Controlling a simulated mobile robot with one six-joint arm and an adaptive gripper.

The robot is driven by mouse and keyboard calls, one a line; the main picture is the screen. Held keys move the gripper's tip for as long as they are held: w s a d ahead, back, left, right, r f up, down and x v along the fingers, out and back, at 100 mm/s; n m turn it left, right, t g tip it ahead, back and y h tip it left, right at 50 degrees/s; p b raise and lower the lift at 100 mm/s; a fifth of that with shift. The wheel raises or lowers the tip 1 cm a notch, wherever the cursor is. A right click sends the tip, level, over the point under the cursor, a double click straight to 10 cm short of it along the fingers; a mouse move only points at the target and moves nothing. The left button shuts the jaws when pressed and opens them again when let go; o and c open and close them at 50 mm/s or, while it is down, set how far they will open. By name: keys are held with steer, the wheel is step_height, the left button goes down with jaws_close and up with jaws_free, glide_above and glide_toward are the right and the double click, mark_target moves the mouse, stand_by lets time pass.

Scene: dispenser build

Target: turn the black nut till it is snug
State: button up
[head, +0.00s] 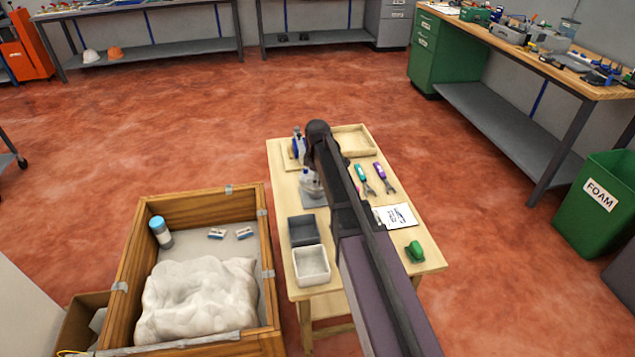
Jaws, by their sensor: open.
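The black nut cannot be made out; it may be hidden behind my arm or too small to see. A clear, pale part (311,184) stands on a grey pad (313,201) on the small wooden table (425,250), partly covered by my arm. A blue and white bottle-like part (298,147) stands at the table's back left. My dark arm crosses over the table from the lower right to the back. My gripper is hidden behind the arm, so its relation to the nut does not show.
On the table are a dark grey bin (302,230), a white bin (311,266), a wooden tray (352,141), teal pliers (363,177), purple pliers (383,175), a paper sheet (397,216) and a green object (415,251). A wooden crate (195,203) stands close on the left.

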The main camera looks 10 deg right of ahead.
jaws_close()
steer(key=shift+m, duration=0.5)
steer(key=m, duration=1.2)
stand_by(0.3)
steer(key=shift+m, duration=0.3)
